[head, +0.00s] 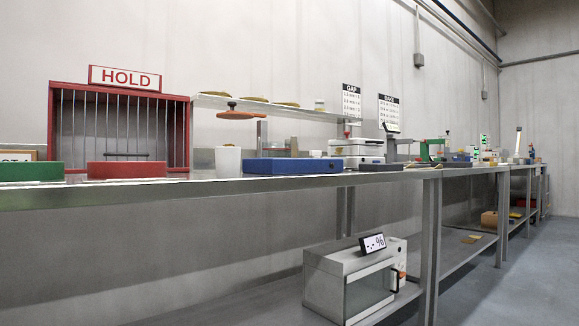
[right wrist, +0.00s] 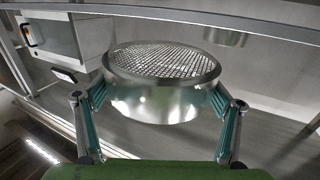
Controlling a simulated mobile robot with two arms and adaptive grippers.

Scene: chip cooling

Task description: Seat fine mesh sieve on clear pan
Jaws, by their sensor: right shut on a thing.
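The fine mesh sieve (right wrist: 165,62) is a round, shiny metal ring with a wire mesh across it. It fills the middle of the right wrist view. My right gripper (right wrist: 160,98) is shut on it, with one green-padded finger against each side of its wall. The sieve appears tilted in this view, and the camera is tilted too. I cannot make out the clear pan in either view. The sieve and both grippers are absent from the head view.
A long steel bench (head: 240,184) runs to the right, carrying a green tray (head: 30,171), a red tray (head: 126,170), a white cup (head: 228,160) and a blue tray (head: 292,166). A red HOLD cage (head: 120,125) stands behind. A boxy oven (head: 350,281) sits on the lower shelf.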

